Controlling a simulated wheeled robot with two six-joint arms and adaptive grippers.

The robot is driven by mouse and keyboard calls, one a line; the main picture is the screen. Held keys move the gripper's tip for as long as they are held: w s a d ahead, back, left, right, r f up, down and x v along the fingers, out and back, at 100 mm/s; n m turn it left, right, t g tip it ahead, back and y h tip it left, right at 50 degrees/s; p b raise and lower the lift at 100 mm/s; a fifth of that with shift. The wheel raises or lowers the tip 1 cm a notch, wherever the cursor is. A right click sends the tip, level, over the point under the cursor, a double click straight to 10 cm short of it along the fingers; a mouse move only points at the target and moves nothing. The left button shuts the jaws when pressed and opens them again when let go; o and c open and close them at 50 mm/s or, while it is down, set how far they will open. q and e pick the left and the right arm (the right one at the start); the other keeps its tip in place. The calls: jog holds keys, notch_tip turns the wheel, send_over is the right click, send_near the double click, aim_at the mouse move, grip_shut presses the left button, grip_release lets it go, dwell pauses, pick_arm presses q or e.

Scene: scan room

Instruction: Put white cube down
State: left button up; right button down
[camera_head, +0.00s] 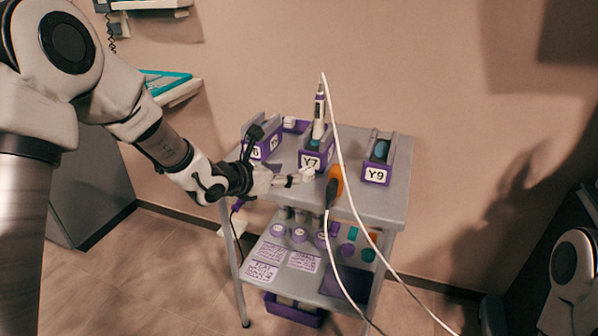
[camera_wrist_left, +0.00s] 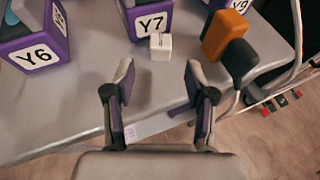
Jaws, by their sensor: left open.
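The white cube (camera_wrist_left: 160,47) sits on the grey cart top (camera_wrist_left: 70,105), just in front of the purple holder labelled Y7 (camera_wrist_left: 147,20). In the head view the cube (camera_head: 308,174) shows small at the tip of my left gripper. My left gripper (camera_wrist_left: 160,80) is open, its two fingers apart with nothing between them. The cube lies beyond the fingertips, roughly centred on the gap, apart from both fingers. In the head view my left gripper (camera_head: 290,181) reaches over the cart's front edge from the left. My right gripper is not in view.
An orange and black object (camera_wrist_left: 226,45) stands right of the cube, close to the right finger. Holders Y6 (camera_wrist_left: 35,45) and Y9 (camera_head: 377,172) flank Y7. A white cable (camera_head: 345,190) runs down across the cart's front. The lower shelf (camera_head: 255,262) holds several small items.

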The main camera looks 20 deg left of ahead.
pick_arm(q)
jog(key=v, duration=0.5)
jog(key=s+d+f+m+g, duration=0.3)
jog(key=s+f+m+g, duration=0.3)
jog(key=f, duration=0.6)
jog(key=s+a+f+m+g+y, duration=0.4)
jog(key=s+f+m, duration=0.5)
jog(key=s+f, duration=0.3)
jog(key=s+a+f+m+g+y, duration=0.35)
jog(key=s+f+m, duration=0.7)
jog(key=s, duration=0.45)
jog(key=s+d+f+m+t+h, duration=0.1)
jog(key=s+d+f+m+h, duration=0.1)
jog(key=d+f+m, duration=0.25)
notch_tip(320, 180, up, 23)
jog(key=p, duration=2.2)
jog(key=shift+d+m, duration=0.2)
jog(key=shift+m, duration=0.2)
jog(key=shift+s, duration=0.1)
